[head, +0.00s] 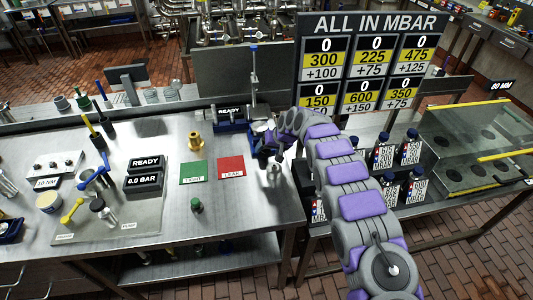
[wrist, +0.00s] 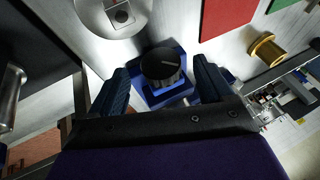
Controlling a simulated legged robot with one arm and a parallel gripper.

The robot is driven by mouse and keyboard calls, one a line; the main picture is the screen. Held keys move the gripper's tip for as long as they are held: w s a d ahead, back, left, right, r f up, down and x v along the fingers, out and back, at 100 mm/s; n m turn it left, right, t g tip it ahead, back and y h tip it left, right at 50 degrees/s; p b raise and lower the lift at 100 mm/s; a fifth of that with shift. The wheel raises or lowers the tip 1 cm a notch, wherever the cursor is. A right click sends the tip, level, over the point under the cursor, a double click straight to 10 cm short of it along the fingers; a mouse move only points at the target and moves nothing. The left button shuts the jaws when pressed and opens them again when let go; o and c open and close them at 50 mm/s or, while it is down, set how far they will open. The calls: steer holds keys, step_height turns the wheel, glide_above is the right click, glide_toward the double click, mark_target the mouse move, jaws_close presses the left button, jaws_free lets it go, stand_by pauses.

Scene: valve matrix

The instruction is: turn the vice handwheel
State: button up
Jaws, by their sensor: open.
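In the wrist view a black round knob (wrist: 163,66), which looks like the vice handwheel, sits on a blue body (wrist: 168,96). It has a light mark on its face. My gripper (wrist: 160,72) is open, with one dark finger on each side of the knob. I cannot tell whether either finger touches it. In the head view my gripper (head: 268,150) is at the right part of the steel bench, just right of the blue vice (head: 232,126). My arm and gripper hide the handwheel in that view.
A brass fitting (head: 195,141), a green mat (head: 194,172) and a red mat (head: 231,167) lie left of my gripper. A metal cylinder (head: 274,172) stands just below it. A vertical rod (head: 254,70) rises behind. Blue-capped bottles (head: 383,152) stand on the right bench.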

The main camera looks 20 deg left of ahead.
steer(key=shift+x, duration=1.4)
steer(key=c, duration=1)
steer(key=shift+d, duration=0.1)
steer(key=shift+c, duration=0.3)
